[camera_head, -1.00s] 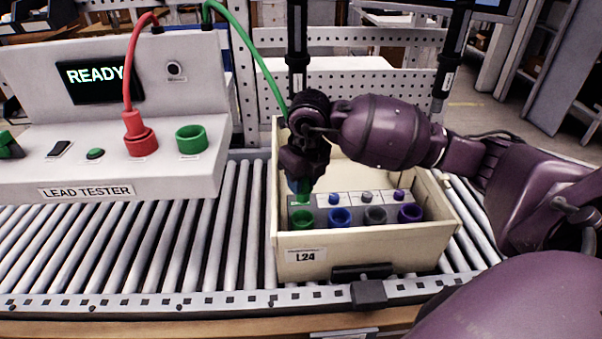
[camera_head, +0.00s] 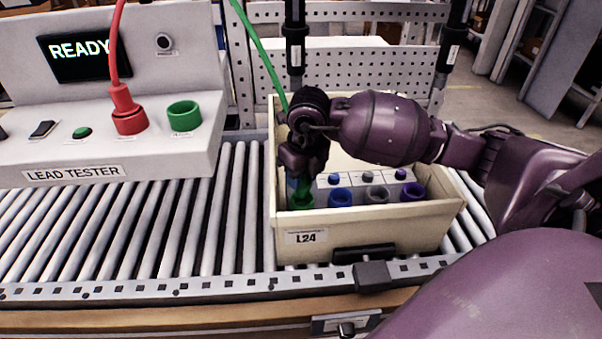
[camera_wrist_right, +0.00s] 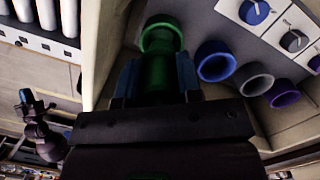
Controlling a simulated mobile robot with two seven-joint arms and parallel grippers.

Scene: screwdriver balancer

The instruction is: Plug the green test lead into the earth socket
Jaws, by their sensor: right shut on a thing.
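My right gripper (camera_head: 300,178) is shut on the green plug (camera_wrist_right: 156,76) of the green test lead. The lead's green cable (camera_head: 258,48) runs up from the gripper toward the tester. The plug points at the green socket (camera_head: 302,201) at the left of the row in the crate; it also shows in the wrist view (camera_wrist_right: 160,29). The plug's front end overlaps the green ring and looks at or inside its mouth. I cannot tell how deep it sits, as the gripper hides part of it.
The lead tester (camera_head: 100,150) reads READY. It has an empty green holder (camera_head: 184,116) and a red plug (camera_head: 127,110) in its red one.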

